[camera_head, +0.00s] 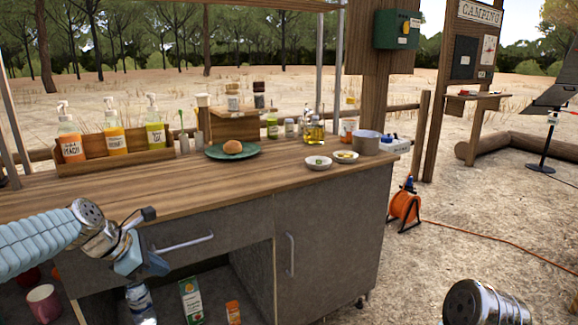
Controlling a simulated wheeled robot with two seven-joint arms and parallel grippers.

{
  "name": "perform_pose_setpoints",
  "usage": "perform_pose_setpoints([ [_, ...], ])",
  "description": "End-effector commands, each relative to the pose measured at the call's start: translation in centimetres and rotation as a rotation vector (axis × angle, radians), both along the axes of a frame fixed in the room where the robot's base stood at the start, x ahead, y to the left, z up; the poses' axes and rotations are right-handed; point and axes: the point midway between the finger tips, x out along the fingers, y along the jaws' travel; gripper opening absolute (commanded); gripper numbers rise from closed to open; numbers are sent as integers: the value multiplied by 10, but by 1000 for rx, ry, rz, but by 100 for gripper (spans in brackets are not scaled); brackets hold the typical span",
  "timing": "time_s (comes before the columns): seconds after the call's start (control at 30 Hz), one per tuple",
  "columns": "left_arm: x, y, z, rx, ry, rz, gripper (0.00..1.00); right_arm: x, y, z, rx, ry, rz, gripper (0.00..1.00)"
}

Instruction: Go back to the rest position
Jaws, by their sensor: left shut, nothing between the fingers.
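My left gripper (148,264) is at the lower left, in front of the counter's drawer front. It is shut and empty, with its fingers apart from the counter top. My left arm comes in from the left edge. Part of my right arm shows at the bottom right corner, and its gripper is out of view.
The wooden counter (120,195) holds a green plate (215,154) with a bun (233,147), two small bowls (318,163), a pot (366,143) and a bottle rack (92,165). An open shelf below holds a carton (191,300). An orange cable reel (404,206) stands right of the counter.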

Motion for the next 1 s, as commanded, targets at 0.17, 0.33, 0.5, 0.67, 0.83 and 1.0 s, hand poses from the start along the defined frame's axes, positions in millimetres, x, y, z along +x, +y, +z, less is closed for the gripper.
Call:
perform_pose_setpoints([
  [0.17, 2, -36, -122, 165, -15, -278, 0, 0, 0, 0, 0, 0, 0, 100],
  [0.33, -33, -80, -242, 325, -66, -639, 0, 0, 0, 0, 0, 0, 0, 100],
  [0.5, -104, -126, -340, 442, -159, -1060, 0, 0, 0, 0, 0, 0, 0, 100],
  [0.67, -182, -163, -394, 496, -287, -1430, 0, 0, 0, 0, 0, 0, 0, 100],
  [0.83, -235, -183, -413, 516, -401, -1660, 0, 0, 0, 0, 0, 0, 0, 100],
  [1.0, -248, -187, -416, 523, -438, -1722, 0, 0, 0, 0, 0, 0, 0, 100],
])
